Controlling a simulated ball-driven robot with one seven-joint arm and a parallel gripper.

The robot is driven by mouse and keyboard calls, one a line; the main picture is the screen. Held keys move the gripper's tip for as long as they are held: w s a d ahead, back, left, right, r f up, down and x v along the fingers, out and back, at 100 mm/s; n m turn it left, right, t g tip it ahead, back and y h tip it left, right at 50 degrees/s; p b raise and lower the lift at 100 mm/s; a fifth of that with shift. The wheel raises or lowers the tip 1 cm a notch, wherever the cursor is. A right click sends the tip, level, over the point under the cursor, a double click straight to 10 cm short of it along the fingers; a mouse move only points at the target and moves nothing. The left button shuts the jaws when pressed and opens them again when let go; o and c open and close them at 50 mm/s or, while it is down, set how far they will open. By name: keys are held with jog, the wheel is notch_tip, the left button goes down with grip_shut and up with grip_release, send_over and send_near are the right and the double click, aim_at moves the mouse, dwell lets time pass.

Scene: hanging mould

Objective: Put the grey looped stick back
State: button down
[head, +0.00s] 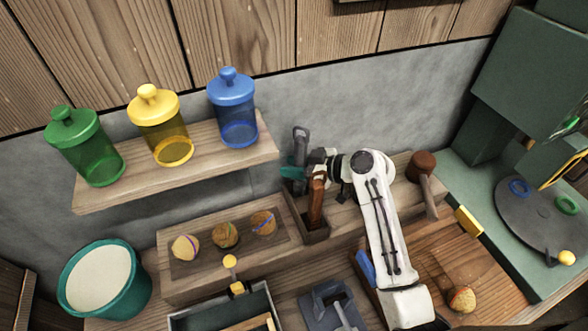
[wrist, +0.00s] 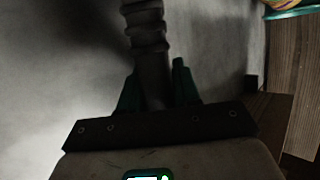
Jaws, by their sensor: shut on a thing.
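The grey looped stick (head: 300,146) is upright in the head view, its loop at the top, near the grey wall. My gripper (head: 293,172) has teal fingers and is shut on the stick below the loop. In the wrist view the stick's ridged dark shaft (wrist: 147,35) runs down between the fingers of my gripper (wrist: 157,88). The stick is above the rear part of a narrow wooden holder (head: 312,237). Its lower end is hidden in shadow and behind my gripper, so I cannot tell whether it is inside the holder.
A brown stick (head: 317,197) stands in the holder, close to my gripper. A shelf (head: 95,197) with green, yellow and blue jars is at left. A tray (head: 185,262) with 3 balls lies left of the holder. A wooden mallet (head: 423,168) is at right.

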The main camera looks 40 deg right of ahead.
jog(key=shift+f, duration=0.9)
jog(key=shift+f, duration=0.2)
jog(key=c, duration=0.8)
grip_release()
jog(key=shift+r, duration=0.1)
jog(key=b+v, duration=0.1)
jog(key=v, duration=1.1)
jog(key=shift+r, duration=0.1)
